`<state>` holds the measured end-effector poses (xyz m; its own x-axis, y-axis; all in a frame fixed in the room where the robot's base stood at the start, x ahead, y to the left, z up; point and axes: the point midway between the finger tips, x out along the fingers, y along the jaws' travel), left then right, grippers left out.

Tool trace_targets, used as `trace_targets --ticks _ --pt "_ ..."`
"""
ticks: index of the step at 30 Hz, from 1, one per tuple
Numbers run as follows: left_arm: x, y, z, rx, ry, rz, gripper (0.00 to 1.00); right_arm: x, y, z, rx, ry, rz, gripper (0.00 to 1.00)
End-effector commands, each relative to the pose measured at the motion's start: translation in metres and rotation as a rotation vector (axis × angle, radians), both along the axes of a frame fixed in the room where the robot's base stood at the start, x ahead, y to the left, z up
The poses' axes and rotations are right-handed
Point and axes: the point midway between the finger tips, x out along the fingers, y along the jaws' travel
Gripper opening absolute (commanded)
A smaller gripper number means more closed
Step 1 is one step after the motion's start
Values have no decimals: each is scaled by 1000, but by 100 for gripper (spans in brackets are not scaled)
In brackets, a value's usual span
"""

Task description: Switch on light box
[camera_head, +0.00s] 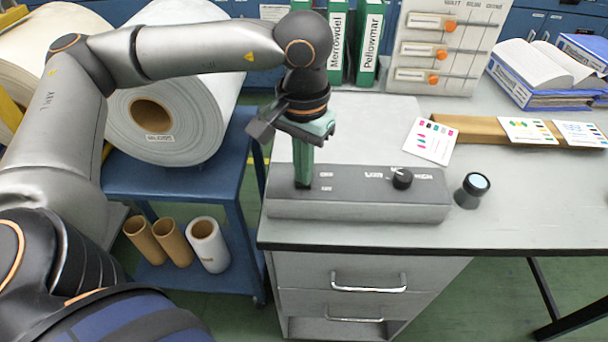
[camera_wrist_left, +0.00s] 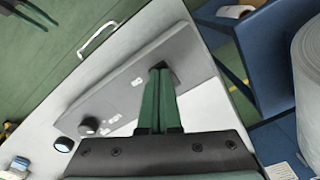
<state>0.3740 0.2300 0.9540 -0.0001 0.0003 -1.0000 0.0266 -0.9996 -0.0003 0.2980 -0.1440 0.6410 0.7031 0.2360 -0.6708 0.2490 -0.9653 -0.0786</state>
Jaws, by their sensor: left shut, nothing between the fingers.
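The light box control panel (camera_head: 345,190) is a long grey box at the front left of the grey desk, with a black knob (camera_head: 402,178) toward its right end and small white labels on top. It also shows in the left wrist view (camera_wrist_left: 130,75), with the knob (camera_wrist_left: 89,125) at its lower left. My left gripper (camera_head: 303,186) points down over the left part of the box, its green fingers closed together. The fingertips (camera_wrist_left: 160,72) are at or just above the box top by its left end. They hide the spot beneath, so I cannot tell whether they touch.
A black loupe (camera_head: 471,190) stands right of the box. Colour cards (camera_head: 431,141) and a brown wooden strip (camera_head: 470,126) lie behind. Green binders (camera_head: 354,45) stand at the back. A large roll (camera_head: 185,115) rests on the blue cart (camera_head: 215,185) at left.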

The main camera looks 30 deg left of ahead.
Motion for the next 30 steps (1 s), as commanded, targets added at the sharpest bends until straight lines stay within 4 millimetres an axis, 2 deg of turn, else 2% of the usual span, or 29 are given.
trace_targets --ticks 15,30 --pt "0 0 -6 0 -1 0 0 1 -1 -6 -1 -1 -2 50" --pt "0 -1 33 -1 0 -1 0 1 -1 19 -1 -1 -2 50"
